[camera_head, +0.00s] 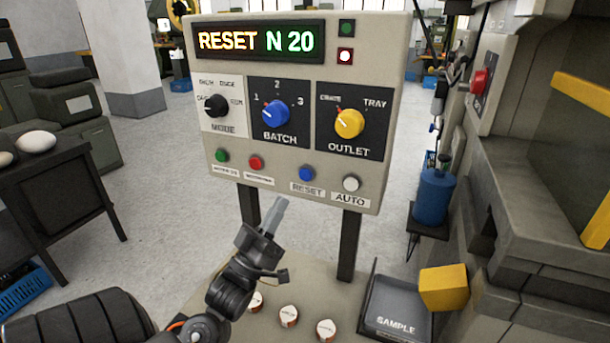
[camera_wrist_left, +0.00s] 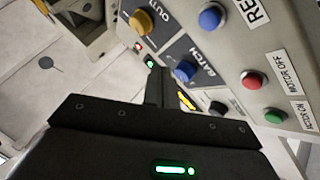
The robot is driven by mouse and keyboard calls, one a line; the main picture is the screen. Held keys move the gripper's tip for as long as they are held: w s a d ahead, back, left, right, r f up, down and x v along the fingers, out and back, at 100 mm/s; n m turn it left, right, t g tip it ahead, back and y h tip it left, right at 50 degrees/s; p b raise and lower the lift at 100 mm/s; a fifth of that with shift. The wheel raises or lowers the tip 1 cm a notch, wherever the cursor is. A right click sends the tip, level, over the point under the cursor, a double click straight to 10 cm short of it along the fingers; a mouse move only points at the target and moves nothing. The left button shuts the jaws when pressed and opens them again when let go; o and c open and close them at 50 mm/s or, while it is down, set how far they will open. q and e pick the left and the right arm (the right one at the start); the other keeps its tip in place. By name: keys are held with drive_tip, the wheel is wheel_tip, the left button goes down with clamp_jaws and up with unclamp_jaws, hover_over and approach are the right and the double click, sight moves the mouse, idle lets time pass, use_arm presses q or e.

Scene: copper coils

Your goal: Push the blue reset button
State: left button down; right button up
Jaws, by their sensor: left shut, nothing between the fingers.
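The blue reset button (camera_head: 306,174) sits on the lower row of the upright control panel (camera_head: 205,60), above its RESET label. It also shows in the left wrist view (camera_wrist_left: 211,17), at the top. My left gripper (camera_head: 275,215) is shut and empty, in front of the panel, below and to the left of the blue button and apart from it in the head view. Its dark fingers also show in the left wrist view (camera_wrist_left: 158,88). My right gripper does not show.
Red (camera_head: 256,162), green (camera_head: 222,155) and white (camera_head: 351,183) buttons share the row. Above them are a blue BATCH knob (camera_head: 275,113) and a yellow OUTLET knob (camera_head: 349,123). Below stand several copper coils (camera_head: 289,316), a SAMPLE tray (camera_head: 372,318) and a yellow block (camera_head: 444,288).

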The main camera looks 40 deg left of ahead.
use_arm(q)
drive_tip(key=b, duration=0.1)
approach(307, 171)
drive_tip(key=shift+w+r, duration=1.35)
drive_tip(key=shift+r, duration=0.75)
drive_tip(key=shift+w+d, duration=0.1)
drive_tip(key=shift+d, duration=0.2)
drive_tip(key=shift+w, duration=0.1)
drive_tip(key=shift+w+a, duration=0.1)
drive_tip(key=shift+w, duration=0.25)
drive_tip(key=shift+w+a, duration=0.2)
drive_tip(key=shift+w, duration=0.2)
idle(1.0)
drive_tip(key=shift+s, duration=0.1)
drive_tip(key=shift+s+d+p, duration=0.3)
drive_tip(key=shift+s+p, duration=0.15)
drive_tip(key=shift+s, duration=0.3)
